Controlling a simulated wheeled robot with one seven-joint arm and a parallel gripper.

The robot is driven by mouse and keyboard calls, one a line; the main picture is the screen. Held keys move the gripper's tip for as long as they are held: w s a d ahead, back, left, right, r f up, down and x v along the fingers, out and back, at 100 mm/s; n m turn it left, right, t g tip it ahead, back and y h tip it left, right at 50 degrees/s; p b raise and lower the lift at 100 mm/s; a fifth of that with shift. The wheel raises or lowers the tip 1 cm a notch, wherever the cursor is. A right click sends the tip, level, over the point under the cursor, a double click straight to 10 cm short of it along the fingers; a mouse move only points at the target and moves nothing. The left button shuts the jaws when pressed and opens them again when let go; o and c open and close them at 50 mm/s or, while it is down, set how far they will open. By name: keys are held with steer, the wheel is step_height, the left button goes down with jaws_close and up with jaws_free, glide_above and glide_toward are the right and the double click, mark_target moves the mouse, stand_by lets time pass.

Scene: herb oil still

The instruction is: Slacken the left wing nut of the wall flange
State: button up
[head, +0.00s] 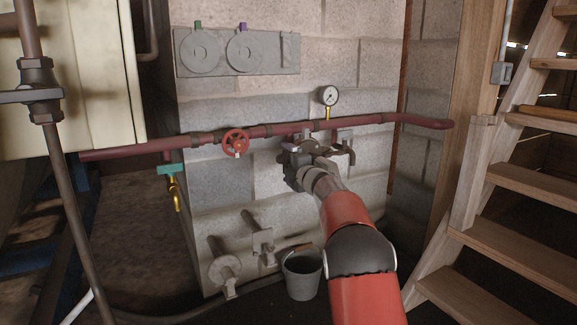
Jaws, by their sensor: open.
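My gripper (300,150) is at the end of my red arm, close to the stone wall and in front of the dark red pipe. It is open, but its fingertips are small and partly hidden by its own body. I cannot make out a wing nut or a wall flange for certain. Part of the wall and pipe behind the gripper is hidden. A grey fitting with a tap-like handle (343,150) shows just right of the gripper, below the pipe. I cannot tell whether the gripper touches anything.
The pipe (390,118) carries a red handwheel (235,143) and a gauge (328,96). Grey fittings (225,267) stick out low on the wall, near a bucket (302,273). A plate with two discs (240,52) hangs above. Wooden stairs (520,187) stand right.

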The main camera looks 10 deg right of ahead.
steer(key=shift+s, duration=0.1)
steer(key=b+v, duration=0.1)
steer(key=v, duration=0.6)
steer(key=shift+s, duration=0.3)
stand_by(0.9)
